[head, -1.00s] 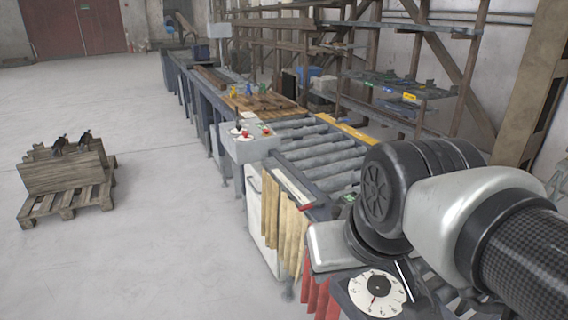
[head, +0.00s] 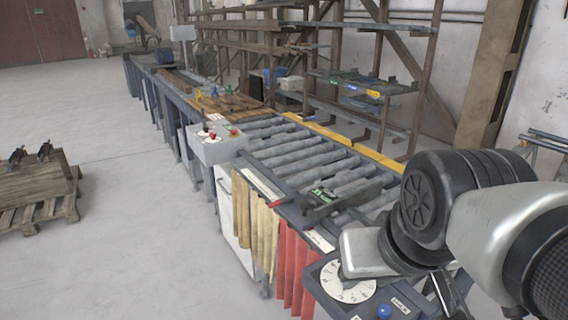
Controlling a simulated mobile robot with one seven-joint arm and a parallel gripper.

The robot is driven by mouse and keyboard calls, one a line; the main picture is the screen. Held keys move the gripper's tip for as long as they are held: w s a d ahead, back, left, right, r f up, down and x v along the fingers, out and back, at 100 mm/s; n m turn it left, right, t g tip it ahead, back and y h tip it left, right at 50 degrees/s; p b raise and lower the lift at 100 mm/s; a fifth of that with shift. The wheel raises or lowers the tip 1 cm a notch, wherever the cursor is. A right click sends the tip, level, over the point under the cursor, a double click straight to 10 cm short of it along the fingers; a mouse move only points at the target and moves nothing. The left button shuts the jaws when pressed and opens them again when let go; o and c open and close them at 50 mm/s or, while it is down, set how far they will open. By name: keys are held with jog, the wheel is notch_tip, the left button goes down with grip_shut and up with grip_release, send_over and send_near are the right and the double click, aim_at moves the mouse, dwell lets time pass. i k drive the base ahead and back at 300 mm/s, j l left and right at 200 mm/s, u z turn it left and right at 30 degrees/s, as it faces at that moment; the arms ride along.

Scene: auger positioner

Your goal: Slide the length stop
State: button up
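What looks like the length stop (head: 345,197), a dark grey block with a small green display, sits across the roller conveyor in the head view. A red handle (head: 276,204) sticks out at its left, over the front rail. My arm fills the lower right of the view, and its pale, boxy part is close in front of the stop and the near rail. I cannot make out my gripper's fingers. They are hidden behind the arm or out of frame. I see no contact with the stop.
A dial panel (head: 346,281) with a blue knob (head: 384,311) stands at the bottom. A control box (head: 216,146) is farther along the conveyor (head: 290,140). Yellow and red strips hang from its front. A pallet (head: 40,205) with a crate stands left. Floor between is clear.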

aim_at(299, 212)
jog(key=i+j, duration=0.1)
jog(key=j, duration=0.2)
jog(key=i+j, duration=0.1)
jog(key=j, duration=0.25)
jog(key=i+j+z, duration=0.1)
jog(key=j, duration=0.2)
jog(key=i+j+z, duration=0.1)
jog(key=i, duration=0.4)
jog(key=i+j, duration=0.1)
jog(key=i, duration=0.4)
jog(key=z, duration=0.05)
